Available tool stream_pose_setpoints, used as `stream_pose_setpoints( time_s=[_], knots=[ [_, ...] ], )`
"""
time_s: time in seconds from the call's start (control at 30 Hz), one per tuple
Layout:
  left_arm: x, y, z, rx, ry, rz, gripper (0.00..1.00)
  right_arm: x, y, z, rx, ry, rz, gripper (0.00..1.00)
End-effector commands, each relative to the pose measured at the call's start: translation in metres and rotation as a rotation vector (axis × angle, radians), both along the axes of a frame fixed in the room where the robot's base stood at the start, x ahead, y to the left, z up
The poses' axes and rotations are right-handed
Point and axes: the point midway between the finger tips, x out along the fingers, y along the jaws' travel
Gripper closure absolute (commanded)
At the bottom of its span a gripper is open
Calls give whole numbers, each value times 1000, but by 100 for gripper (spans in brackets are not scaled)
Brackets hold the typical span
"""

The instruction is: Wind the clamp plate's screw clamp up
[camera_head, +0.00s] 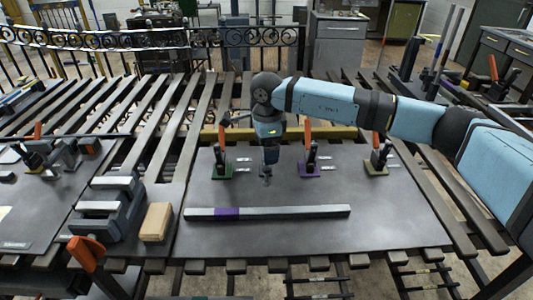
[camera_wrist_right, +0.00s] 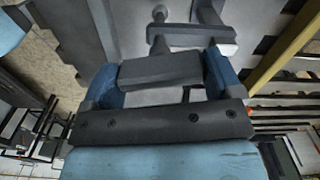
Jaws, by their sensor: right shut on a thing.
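A dark clamp plate (camera_head: 330,190) lies flat in the middle of the head view. My right gripper (camera_head: 268,158) points straight down over its middle and is shut on the screw clamp (camera_head: 266,178), whose lower end shows just beneath the fingers. The gripper hides most of the clamp. In the wrist view a dark grey block (camera_wrist_right: 160,68) sits between the two blue fingers, with a grey bar (camera_wrist_right: 190,36) above it in the picture. How high the screw stands cannot be told. My left gripper is not in view.
Toggle clamps with green (camera_head: 220,167), purple (camera_head: 309,163) and yellow (camera_head: 377,162) bases stand along the plate's back. A long grey bar with a purple band (camera_head: 290,212) lies in front. A grey vise (camera_head: 105,207) and wooden block (camera_head: 156,222) stand left.

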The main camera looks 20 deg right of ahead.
Motion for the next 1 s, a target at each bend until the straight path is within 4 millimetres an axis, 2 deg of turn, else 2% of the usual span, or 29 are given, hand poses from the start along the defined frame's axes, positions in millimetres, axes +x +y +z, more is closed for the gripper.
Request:
stream_pose_setpoints(
  time_s=[0.03,0.3,1.0],
  knots=[
    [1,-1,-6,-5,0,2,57,0,0,-4,0,-1,45,39],
    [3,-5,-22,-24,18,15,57,0,0,-4,-1,0,302,39],
    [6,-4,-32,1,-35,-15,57,-1,0,-4,-1,2,967,39]
  ],
)
